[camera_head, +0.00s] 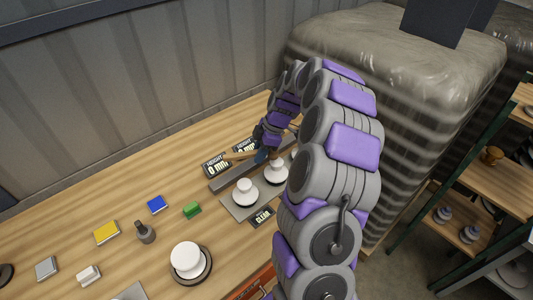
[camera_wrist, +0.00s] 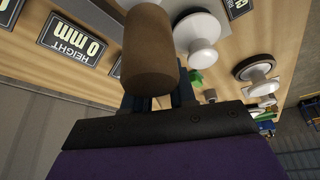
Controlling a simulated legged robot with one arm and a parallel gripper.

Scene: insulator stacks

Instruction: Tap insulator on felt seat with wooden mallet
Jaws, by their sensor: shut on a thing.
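My gripper (camera_head: 264,152) is at the back of the bench, shut on the wooden mallet. White insulators (camera_head: 245,190) (camera_head: 276,171) stand upright on a grey plate (camera_head: 240,210) just below the gripper; one is also in the wrist view (camera_wrist: 202,38). The mallet head appears close above the right-hand insulator; I cannot tell whether they touch. The felt seat is not clearly visible.
Height displays reading 0 mm (camera_head: 217,166) stand behind the plate. A larger white insulator on a dark round base (camera_head: 189,260) is front left. A green block (camera_head: 192,210), blue block (camera_head: 156,204) and yellow block (camera_head: 106,233) lie left. Shelves (camera_head: 480,190) stand right.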

